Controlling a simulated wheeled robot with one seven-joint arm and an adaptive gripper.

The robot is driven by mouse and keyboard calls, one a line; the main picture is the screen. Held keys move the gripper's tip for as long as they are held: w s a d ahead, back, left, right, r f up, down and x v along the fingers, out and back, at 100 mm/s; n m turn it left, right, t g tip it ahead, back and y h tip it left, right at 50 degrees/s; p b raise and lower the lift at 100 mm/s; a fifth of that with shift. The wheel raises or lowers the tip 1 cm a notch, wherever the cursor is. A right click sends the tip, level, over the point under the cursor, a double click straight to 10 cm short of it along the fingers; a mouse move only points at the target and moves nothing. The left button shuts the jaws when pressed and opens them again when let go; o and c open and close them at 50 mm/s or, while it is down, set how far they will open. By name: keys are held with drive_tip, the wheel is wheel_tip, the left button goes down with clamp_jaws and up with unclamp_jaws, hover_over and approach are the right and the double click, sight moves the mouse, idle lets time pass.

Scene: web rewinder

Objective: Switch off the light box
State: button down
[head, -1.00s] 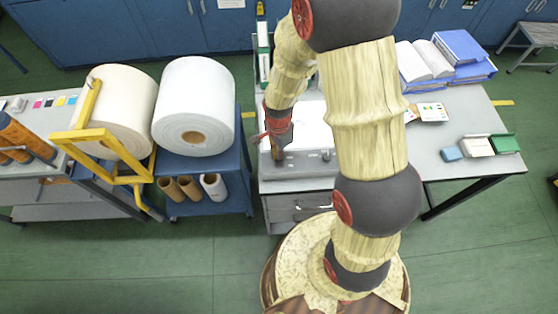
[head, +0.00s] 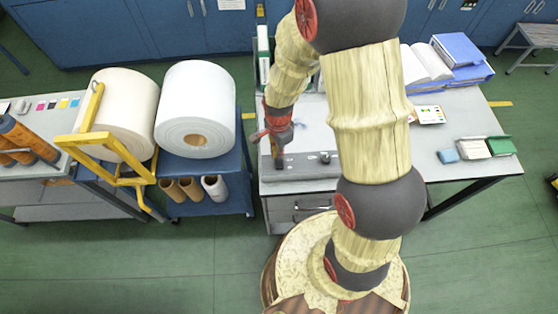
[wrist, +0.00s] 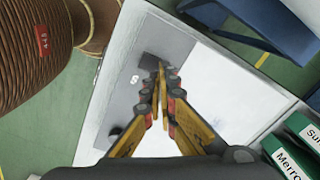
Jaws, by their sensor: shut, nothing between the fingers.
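The light box lies on the table, with a grey control strip (head: 305,172) along its front and a pale flat panel (wrist: 222,95) behind it. In the wrist view the strip holds a dark square part (wrist: 150,61), a small white mark (wrist: 134,79) and a dark knob (wrist: 115,132). The knob also shows in the head view (head: 325,157). My gripper (wrist: 161,70) is shut and empty, its fingertips over or beside the dark square part. I cannot tell whether they touch it. In the head view my gripper (head: 278,162) points down at the strip's left end.
Blue binders (head: 460,52) and small boxes (head: 487,147) are on the table's right side. Green-and-white binders (wrist: 290,150) stand close beside the panel. A blue cart (head: 225,180) with a white roll (head: 195,110) stands left of the table.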

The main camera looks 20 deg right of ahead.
sight(282, 168)
drive_tip(key=shift+r+p, duration=1.2)
drive_tip(key=shift+r, duration=0.7)
drive_tip(key=shift+s+n, duration=0.3)
drive_tip(key=shift+n, duration=0.5)
drive_tip(key=s+n+g, duration=0.1)
drive_tip(key=s+n, duration=0.1)
drive_tip(key=shift+s+n, duration=0.4)
drive_tip(key=s+r+n+t+b, duration=0.3)
drive_tip(key=s+r+n+b, duration=0.2)
drive_tip(key=r, duration=0.5)
drive_tip(key=s+r+n+t+b, duration=0.3)
drive_tip(key=s+r+n+b, duration=0.2)
drive_tip(key=r+b, duration=0.3)
drive_tip(key=shift+s+r+n+t, duration=0.3)
drive_tip(key=shift+r+n, duration=0.3)
drive_tip(key=shift+r, duration=0.25)
